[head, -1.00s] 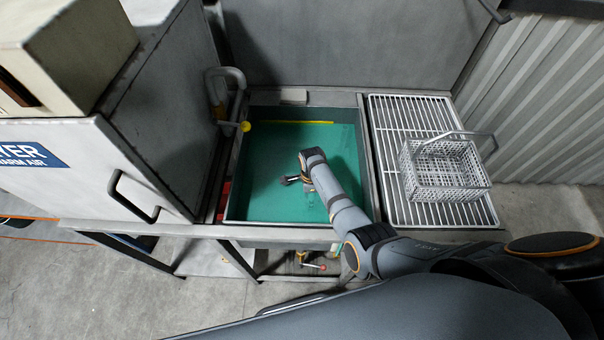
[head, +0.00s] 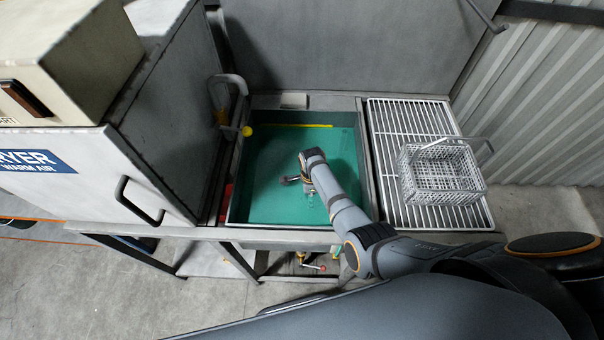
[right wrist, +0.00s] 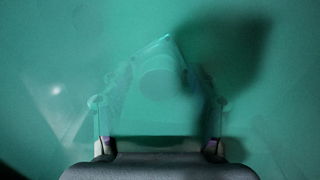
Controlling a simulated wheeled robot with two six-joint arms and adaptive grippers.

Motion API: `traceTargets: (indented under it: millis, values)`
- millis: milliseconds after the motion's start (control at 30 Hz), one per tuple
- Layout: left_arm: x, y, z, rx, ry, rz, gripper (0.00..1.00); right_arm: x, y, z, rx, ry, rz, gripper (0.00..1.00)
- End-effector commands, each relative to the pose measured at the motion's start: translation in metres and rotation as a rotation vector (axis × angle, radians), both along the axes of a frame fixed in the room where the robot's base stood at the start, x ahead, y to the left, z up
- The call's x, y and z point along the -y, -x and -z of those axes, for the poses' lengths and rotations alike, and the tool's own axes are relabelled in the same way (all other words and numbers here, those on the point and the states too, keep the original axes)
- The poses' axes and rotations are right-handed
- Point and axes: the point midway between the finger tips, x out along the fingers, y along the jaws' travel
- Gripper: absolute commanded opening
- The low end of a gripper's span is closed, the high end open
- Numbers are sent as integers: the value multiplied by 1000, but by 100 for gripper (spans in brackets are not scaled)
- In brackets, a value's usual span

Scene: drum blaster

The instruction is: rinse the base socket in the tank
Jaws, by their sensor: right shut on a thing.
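The tank (head: 262,205) is a square metal basin filled with green liquid. My right arm reaches over its front right edge, and its wrist is low over the middle of the tank. In the right wrist view my right gripper (right wrist: 158,104) points down into the green liquid, with its fingers spread around a faint, pale angular piece with a round feature. This looks like the base socket (right wrist: 158,84), held between the fingers under the liquid. Its outline is blurred and its details are hard to tell. My left gripper is not in view.
A wire basket (head: 441,174) stands on the white draining rack (head: 387,135) right of the tank. A dryer cabinet (head: 95,170) with a handle stands on the left. A bent pipe (head: 236,83) rises at the tank's back left corner. A dark shadow lies in the liquid.

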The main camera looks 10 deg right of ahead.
Motion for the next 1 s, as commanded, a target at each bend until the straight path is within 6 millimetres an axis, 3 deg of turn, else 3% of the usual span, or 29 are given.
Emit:
traceTargets:
  millis: [533,1000]
  values:
    - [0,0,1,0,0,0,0,0,0,1,1,0,0,22]
    - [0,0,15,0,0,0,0,0,-1,19,1,0,0,22]
